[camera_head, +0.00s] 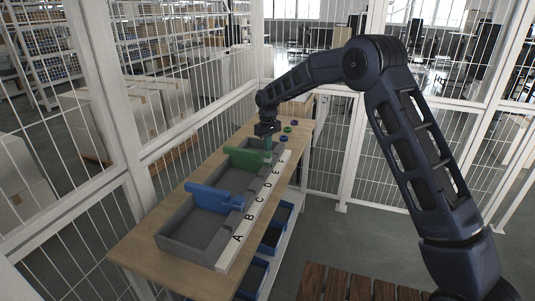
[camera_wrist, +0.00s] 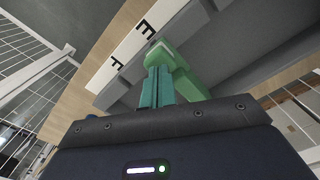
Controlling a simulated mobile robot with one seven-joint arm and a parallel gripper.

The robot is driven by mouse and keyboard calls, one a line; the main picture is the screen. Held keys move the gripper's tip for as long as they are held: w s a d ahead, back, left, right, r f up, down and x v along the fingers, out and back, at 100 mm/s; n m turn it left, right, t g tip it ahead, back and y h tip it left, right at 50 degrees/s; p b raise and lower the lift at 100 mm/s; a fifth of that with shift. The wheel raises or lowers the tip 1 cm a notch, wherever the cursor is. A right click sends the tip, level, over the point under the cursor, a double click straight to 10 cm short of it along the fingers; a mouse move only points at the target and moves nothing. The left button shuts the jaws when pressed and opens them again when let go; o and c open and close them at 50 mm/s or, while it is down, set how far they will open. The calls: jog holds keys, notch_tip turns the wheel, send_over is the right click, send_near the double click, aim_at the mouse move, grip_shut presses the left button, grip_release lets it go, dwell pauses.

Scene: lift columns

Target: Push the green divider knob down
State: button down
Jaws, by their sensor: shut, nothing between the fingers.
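The green divider (camera_head: 247,157) stands across the grey tray on the table, with its knob end toward the white lettered strip (camera_head: 252,212). In the wrist view the green divider (camera_wrist: 188,80) has its knob (camera_wrist: 160,50) near the letter E. My gripper (camera_head: 268,146) points down at the knob end of the divider. In the wrist view its teal fingers (camera_wrist: 157,76) are closed together, with nothing between them, and overlap the knob's near side. I cannot tell whether they touch it.
A blue divider (camera_head: 214,197) stands across the nearer part of the grey tray (camera_head: 190,238). Small coloured rings (camera_head: 287,129) lie at the table's far end. Blue bins (camera_head: 272,237) sit below the wooden table (camera_head: 135,252). White mesh fencing surrounds the cell.

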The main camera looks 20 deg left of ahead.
jog(key=shift+f, duration=1.25)
notch_tip(320, 180, up, 9)
dwell(1.0)
dwell(0.3)
jog(key=d+r+m, duration=0.1)
jog(key=d+r, duration=0.4)
jog(key=d, duration=0.4)
jog(key=d+r+m+t, duration=0.15)
jog(key=d+r, duration=0.35)
jog(key=d, duration=0.5)
jog(key=d+r+m, duration=0.2)
jog(key=d+r, duration=0.3)
jog(key=d, duration=0.4)
jog(key=s+d+r+m, duration=0.15)
jog(key=s+d, duration=0.25)
jog(key=d, duration=0.4)
jog(key=s+d+r+m, duration=0.1)
jog(key=s+d+r, duration=0.25)
jog(key=d, duration=0.55)
jog(key=s+d+f+m+t, duration=0.1)
jog(key=s+d+f+m, duration=0.1)
jog(key=s+d, duration=0.7)
jog(key=s+d+f+m+t, duration=0.2)
jog(key=s+d, duration=0.6)
jog(key=s, duration=0.5)
notch_tip(320, 180, down, 3)
jog(key=shift+s+d+r+m, duration=0.1)
jog(key=shift+s+d+m, duration=0.2)
jog(key=shift+m, duration=0.2)
